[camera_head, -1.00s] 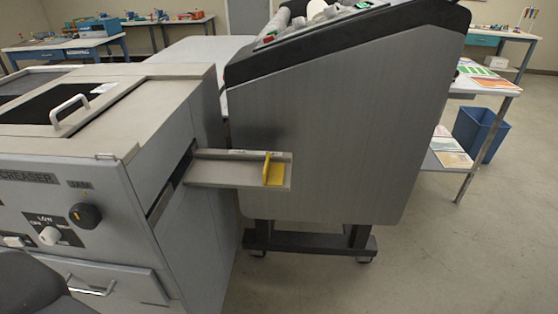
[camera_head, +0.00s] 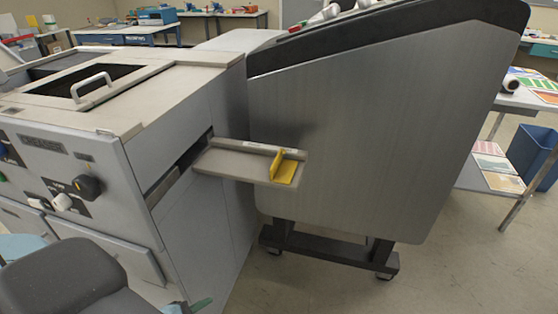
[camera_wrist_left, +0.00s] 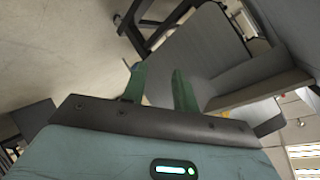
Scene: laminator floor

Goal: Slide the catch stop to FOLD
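The yellow catch stop (camera_head: 284,168) stands upright near the right, outer end of the grey catch tray (camera_head: 228,163), which sticks out from the slot in the creaser's side. No FOLD mark is legible. My left gripper (camera_wrist_left: 158,74) shows in the left wrist view with two green fingers apart and nothing between them. My right gripper is not in view.
The creaser (camera_head: 200,235) fills the left, with knobs on its front and a handle on top. A large grey machine (camera_head: 370,130) on a wheeled black stand (camera_head: 325,247) stands close behind the tray. A blue bin (camera_head: 533,157) and paper shelves are at right. Floor in front is clear.

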